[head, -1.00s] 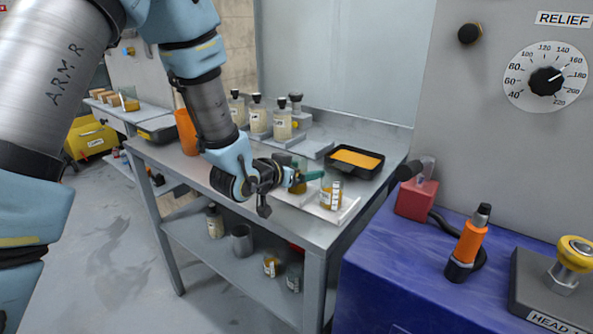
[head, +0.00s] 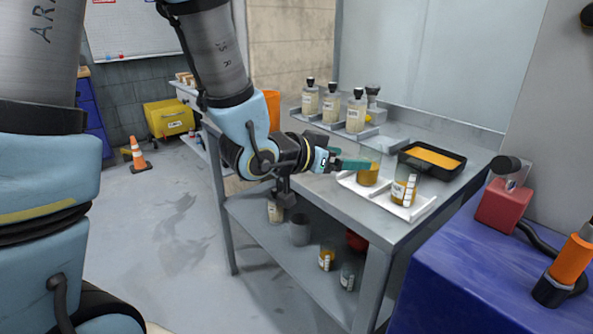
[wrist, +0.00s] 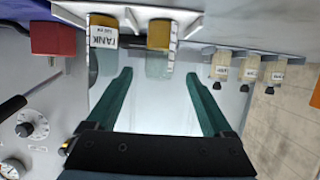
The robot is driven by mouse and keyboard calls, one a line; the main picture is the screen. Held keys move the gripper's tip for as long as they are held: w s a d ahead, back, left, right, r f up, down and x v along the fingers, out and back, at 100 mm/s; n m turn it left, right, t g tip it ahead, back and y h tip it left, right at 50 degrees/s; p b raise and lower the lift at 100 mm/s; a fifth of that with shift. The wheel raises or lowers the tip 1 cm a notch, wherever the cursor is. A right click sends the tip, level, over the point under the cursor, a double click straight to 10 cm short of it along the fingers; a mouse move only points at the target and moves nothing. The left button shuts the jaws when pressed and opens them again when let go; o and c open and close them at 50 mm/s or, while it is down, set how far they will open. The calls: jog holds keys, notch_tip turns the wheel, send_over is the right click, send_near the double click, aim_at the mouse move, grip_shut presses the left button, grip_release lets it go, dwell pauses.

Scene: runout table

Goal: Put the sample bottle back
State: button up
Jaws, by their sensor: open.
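Two clear bottles with amber contents stand upright on a white tray (head: 424,212) on the bench. The left bottle (head: 368,176) is close by my gripper; the right bottle (head: 402,190) bears a white label. My gripper (head: 352,163) is open, its green fingers pointing at the left bottle. In the wrist view, my gripper (wrist: 159,76) has a wide empty gap, with the left bottle (wrist: 159,36) just ahead of it. The right bottle (wrist: 104,34), labelled TANK, is outside the fingers to the left. Which one the task means is not shown.
Three pale, black-capped bottles (head: 331,104) stand at the back of the bench. A black pan with orange liquid (head: 432,158) is behind the tray. A red block (head: 503,206) sits on the blue cabinet at right. The lower shelf (head: 300,262) holds several containers.

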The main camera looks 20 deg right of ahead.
jog(key=w+a+f+n+t+y, duration=0.1)
jog(key=w+a+f+n+y, duration=0.2)
jog(key=a, duration=0.4)
jog(key=w+a+f+n+t+y, duration=0.1)
jog(key=w+a+n+y, duration=0.15)
jog(key=w+a, duration=0.4)
jog(key=w+a+f+n+t+y, duration=0.1)
jog(key=w+a+f+n+y, duration=0.2)
jog(key=a, duration=0.5)
jog(key=s+a+n+g+y, duration=0.2)
jog(key=s+a, duration=0.1)
jog(key=a, duration=0.6)
jog(key=s+a+n+g+y, duration=0.3)
jog(key=s+a, duration=0.1)
jog(key=a, duration=0.4)
jog(key=shift+a, duration=0.4)
notch_tip(320, 180, up, 6)
jog(key=p, duration=0.5)
jog(key=shift+f+p, duration=0.2)
jog(key=shift+p, duration=0.2)
